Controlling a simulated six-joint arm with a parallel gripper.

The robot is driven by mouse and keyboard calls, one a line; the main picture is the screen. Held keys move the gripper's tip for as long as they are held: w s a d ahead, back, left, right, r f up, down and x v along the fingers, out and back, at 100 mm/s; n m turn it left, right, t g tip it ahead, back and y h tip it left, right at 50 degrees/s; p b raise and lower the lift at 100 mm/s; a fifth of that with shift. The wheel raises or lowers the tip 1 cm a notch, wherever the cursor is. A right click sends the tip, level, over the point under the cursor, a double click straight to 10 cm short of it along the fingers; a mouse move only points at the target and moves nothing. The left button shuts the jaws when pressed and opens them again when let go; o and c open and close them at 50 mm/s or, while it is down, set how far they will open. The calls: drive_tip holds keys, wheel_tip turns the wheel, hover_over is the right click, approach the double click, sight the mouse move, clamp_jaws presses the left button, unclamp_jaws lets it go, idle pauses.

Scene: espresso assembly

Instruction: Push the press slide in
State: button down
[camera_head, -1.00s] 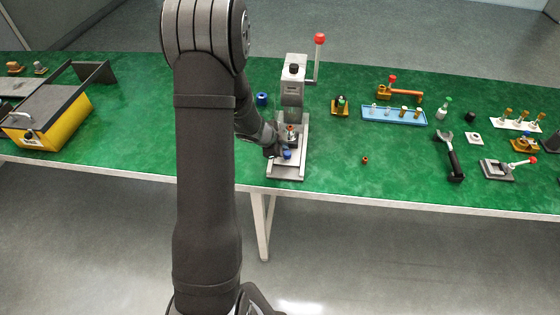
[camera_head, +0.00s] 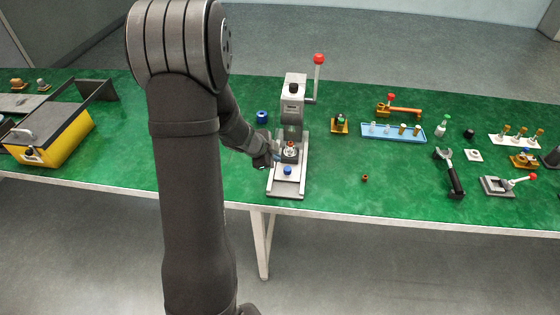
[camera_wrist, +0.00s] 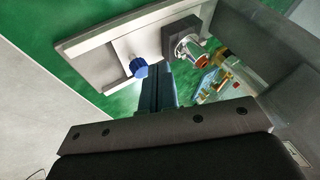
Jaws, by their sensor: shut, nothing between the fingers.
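The press (camera_head: 294,97) stands upright in the middle of the table, with a red-knobbed lever at its right. Its pale slide (camera_head: 283,180) lies on the base and carries a blue knob (camera_head: 287,170) near the front. Behind the knob, a dark holder (camera_wrist: 181,36) bears a silver piece with a red centre (camera_wrist: 188,43) in the wrist view. My gripper (camera_head: 274,157) is at the left side of the slide. In the wrist view my shut, empty fingers (camera_wrist: 156,74) are close beside the blue knob (camera_wrist: 139,68); I cannot tell whether they touch it.
A blue ring-shaped part (camera_head: 262,117) stands left of the press. A gold fixture (camera_head: 339,125) and a blue tray (camera_head: 364,130) with small parts are to the right. A small brown part (camera_head: 364,179) lies on open green table. A yellow box (camera_head: 55,145) stands far left.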

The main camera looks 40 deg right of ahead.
drive_tip(key=v, duration=0.3)
drive_tip(key=shift+r, duration=0.1)
drive_tip(key=c, duration=1.9)
unclamp_jaws()
drive_tip(key=shift+a, duration=0.2)
drive_tip(key=o, duration=0.7)
drive_tip(key=s+a, duration=0.1)
drive_tip(key=a+f+n, duration=0.1)
drive_tip(key=shift+s+a+f+g, duration=0.15)
drive_tip(key=shift+s+a+g, duration=0.15)
drive_tip(key=shift+s+g, duration=0.1)
drive_tip(key=shift+o, duration=0.2)
drive_tip(key=n+t+h, duration=0.3)
drive_tip(key=n+h, duration=0.3)
drive_tip(key=n, duration=0.3)
approach(286, 170)
drive_tip(key=x, duration=0.9)
drive_tip(key=shift+d, duration=0.1)
clamp_jaws()
